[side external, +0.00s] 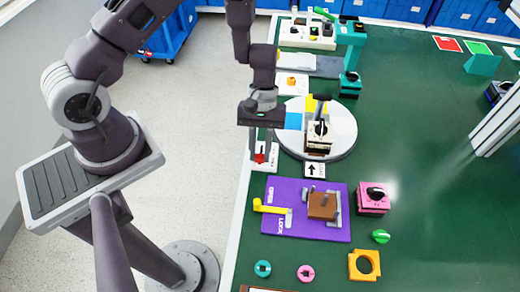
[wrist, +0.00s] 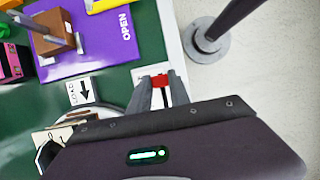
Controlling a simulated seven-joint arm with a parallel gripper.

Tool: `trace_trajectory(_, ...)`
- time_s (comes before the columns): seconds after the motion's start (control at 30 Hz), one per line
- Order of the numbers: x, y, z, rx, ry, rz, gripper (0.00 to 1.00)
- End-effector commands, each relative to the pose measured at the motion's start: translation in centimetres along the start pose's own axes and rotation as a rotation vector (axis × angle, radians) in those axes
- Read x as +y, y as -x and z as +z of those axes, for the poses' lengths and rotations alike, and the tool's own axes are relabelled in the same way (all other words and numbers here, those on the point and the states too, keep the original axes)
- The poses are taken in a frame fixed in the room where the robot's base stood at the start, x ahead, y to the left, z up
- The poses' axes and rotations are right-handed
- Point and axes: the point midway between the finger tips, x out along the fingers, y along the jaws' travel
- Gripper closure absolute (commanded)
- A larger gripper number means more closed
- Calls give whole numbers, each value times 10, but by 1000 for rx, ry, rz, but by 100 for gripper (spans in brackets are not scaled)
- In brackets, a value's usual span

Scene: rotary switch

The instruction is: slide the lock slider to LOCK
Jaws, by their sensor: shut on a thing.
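My gripper (side external: 262,162) points down at the table's left edge, beside the round turntable. Its fingers are shut on a small red piece (side external: 260,157) at a white plate (side external: 271,151). The wrist view also shows the red piece (wrist: 159,81) between the fingertips (wrist: 160,86). I cannot read any marking on that plate, and the fingers hide part of it. A purple board (side external: 275,188), lettered OPEN and LOCK, lies nearer the camera, apart from my gripper. It carries a yellow handle (side external: 270,208) on its left side and a brown block (side external: 322,206).
The turntable (side external: 343,130) with a switch unit (side external: 319,134) is close on the right of my gripper. An arrow card (side external: 314,170) lies between turntable and purple board. A pink box (side external: 373,198) stands right of the board. Bare green table lies farther right.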

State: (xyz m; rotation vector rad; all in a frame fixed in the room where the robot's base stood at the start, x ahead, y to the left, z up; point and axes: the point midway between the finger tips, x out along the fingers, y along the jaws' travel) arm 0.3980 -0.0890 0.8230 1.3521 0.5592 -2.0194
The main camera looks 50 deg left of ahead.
Motion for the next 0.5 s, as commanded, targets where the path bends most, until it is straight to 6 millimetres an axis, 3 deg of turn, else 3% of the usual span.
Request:
trace_trajectory(0.27, 3, 15, -35, 1, 0, 6, 100)
trace_trajectory(0.5, 2, 18, -42, 3, 0, 4, 100)
